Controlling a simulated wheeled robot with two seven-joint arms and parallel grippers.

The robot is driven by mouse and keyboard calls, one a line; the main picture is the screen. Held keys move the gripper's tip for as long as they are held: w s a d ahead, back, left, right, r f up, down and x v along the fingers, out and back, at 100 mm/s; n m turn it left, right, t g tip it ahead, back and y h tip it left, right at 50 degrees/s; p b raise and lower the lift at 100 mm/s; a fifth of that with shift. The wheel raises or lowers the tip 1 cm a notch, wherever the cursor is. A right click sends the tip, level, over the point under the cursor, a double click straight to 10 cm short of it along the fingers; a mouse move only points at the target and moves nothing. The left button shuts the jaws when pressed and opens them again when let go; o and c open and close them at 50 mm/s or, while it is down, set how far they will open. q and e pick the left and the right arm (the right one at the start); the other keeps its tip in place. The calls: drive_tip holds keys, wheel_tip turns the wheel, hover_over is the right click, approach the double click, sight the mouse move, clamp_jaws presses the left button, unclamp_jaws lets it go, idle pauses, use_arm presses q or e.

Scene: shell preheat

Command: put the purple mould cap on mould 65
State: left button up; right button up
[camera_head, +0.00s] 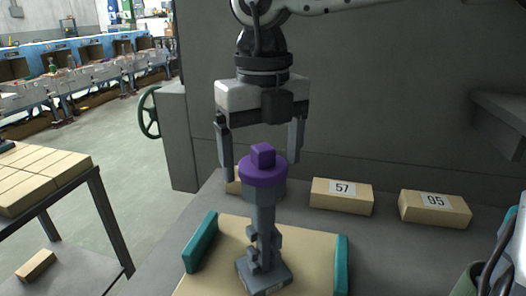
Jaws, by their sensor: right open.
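A purple mould cap (262,170), a round disc with a square knob on top, sits on the upper cup of a grey mould (263,215). The mould stands upright on a square base over a tan board. A marking on the base is too cut off to read, so I cannot tell its number. My right gripper (263,162) hangs over the cap, pointing down, open. Its fingers are spread to either side of the cap's knob, and I see no grip on it. My left gripper is out of view.
Teal rails (201,243) flank the board; another teal rail (341,265) is on the right. A side table (92,172) with tan blocks stands left.

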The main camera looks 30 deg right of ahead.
sight(263, 146)
wheel_tip(263, 146, up, 12)
idle(0.4)
idle(0.4)
